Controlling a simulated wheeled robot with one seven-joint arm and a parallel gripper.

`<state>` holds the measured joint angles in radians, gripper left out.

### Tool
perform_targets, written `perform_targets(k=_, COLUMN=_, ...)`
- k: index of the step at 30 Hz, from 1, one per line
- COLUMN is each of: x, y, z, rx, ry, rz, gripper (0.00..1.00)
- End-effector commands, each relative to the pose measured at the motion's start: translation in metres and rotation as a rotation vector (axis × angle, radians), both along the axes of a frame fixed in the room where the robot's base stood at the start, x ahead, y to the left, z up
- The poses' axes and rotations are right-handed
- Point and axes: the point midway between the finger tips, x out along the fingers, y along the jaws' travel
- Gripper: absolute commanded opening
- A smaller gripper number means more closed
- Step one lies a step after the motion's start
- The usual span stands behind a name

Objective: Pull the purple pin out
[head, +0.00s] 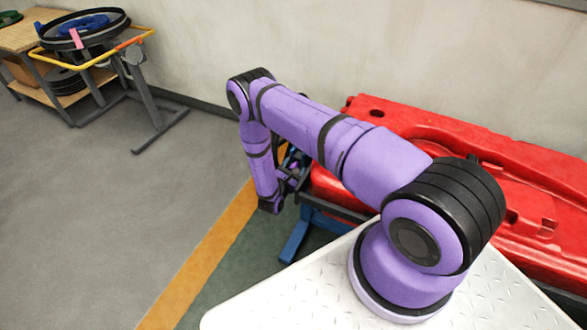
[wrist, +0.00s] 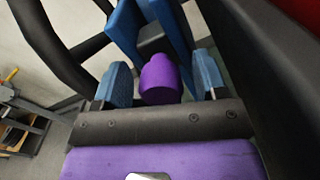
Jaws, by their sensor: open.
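The purple pin (wrist: 160,80) shows in the wrist view as a rounded purple end, near two blue upright plates (wrist: 126,30) at the top. My gripper (wrist: 161,76) is open, with one blue finger to the left of the pin and one to the right. A gap shows between the pin and each finger, so the fingers look apart from it. How deep the pin sits between the fingers is hard to tell. In the head view my purple arm largely hides the gripper, and I cannot make out the pin there.
A grey cart with a yellow rail (head: 48,57) and a wooden table (head: 28,36) stand at the back left. The grey floor between is clear.

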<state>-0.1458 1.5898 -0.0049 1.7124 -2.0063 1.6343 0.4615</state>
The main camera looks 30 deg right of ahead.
Motion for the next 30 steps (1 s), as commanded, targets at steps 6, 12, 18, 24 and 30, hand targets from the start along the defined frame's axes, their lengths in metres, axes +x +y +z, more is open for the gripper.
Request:
perform_targets(k=6, x=0.0, y=0.0, z=0.0, rx=0.0, ry=0.0, rz=0.0, gripper=0.25)
perform_targets(k=12, x=-0.001, y=0.001, z=0.0, rx=0.0, ry=0.0, rz=0.0, gripper=0.0)
perform_targets(k=18, x=-0.013, y=0.022, z=0.0, rx=0.002, ry=0.001, rz=0.004, gripper=0.0)
perform_targets(k=24, x=-0.023, y=0.036, z=0.0, rx=0.001, ry=0.0, rz=0.001, gripper=0.0)
perform_targets(k=30, x=-0.025, y=0.038, z=0.0, rx=0.002, ry=0.0, rz=-0.001, gripper=0.0)
